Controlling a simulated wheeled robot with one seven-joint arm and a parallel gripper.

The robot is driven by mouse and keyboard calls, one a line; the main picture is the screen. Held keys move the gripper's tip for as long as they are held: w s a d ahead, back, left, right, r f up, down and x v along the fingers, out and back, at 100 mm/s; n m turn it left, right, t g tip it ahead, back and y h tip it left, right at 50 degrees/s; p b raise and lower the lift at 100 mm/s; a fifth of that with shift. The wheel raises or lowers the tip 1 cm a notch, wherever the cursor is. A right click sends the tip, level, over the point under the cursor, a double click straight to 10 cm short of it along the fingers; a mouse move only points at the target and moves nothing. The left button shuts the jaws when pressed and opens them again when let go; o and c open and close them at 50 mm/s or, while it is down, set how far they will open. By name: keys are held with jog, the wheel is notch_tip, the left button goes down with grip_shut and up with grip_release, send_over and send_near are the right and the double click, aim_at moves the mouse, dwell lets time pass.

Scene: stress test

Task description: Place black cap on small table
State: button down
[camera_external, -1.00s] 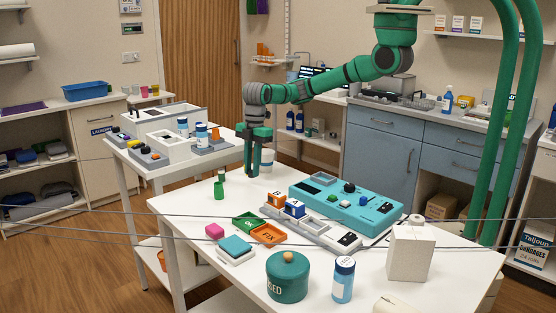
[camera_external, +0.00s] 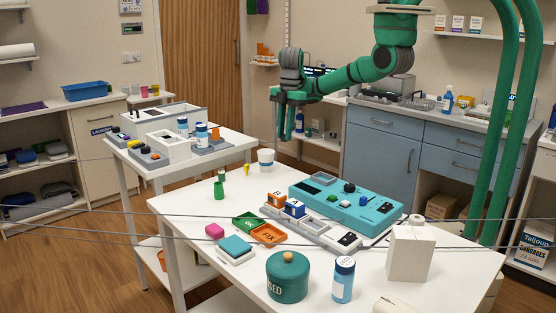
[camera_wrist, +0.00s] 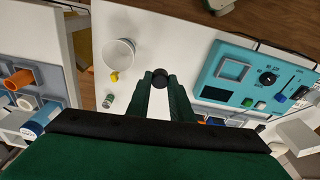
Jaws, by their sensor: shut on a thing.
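My gripper (camera_external: 287,136) is raised above the far edge of the front white table, fingers pointing down. In the wrist view, the gripper (camera_wrist: 160,84) is shut on a small round black cap (camera_wrist: 159,78) between its fingertips. The cap is too small to make out in the outside view. A smaller white table (camera_external: 236,148) stands behind and left of the front table, left of my gripper. It bears white boxes, blue-and-white bottles and grey trays.
On the front table (camera_external: 175,204), a white cup (camera_external: 266,157), a yellow piece (camera_external: 246,169) and a green container (camera_external: 219,190) stand near the far edge. A teal panel (camera_external: 345,204) lies to the right. A gap separates the two tables.

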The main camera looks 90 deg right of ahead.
jog(key=w+d+r+m, duration=0.2)
jog(key=d+r+m, duration=0.1)
jog(key=d, duration=0.5)
jog(key=w+d+r+m, duration=0.2)
jog(key=w+d+r, duration=0.15)
jog(key=d, duration=0.45)
send_near(241, 140)
jog(key=shift+s+a+f, duration=0.3)
jog(key=shift+s+f, duration=0.1)
jog(key=shift+s, duration=0.05)
jog(key=shift+w+d+f, duration=0.15)
jog(key=shift+w+f, duration=0.5)
jog(key=shift+f, duration=0.1)
jog(key=shift+w+f, duration=0.15)
jog(key=shift+f, duration=1.6)
jog(key=shift+f, duration=0.1)
jog(key=c, duration=1.6)
grip_release()
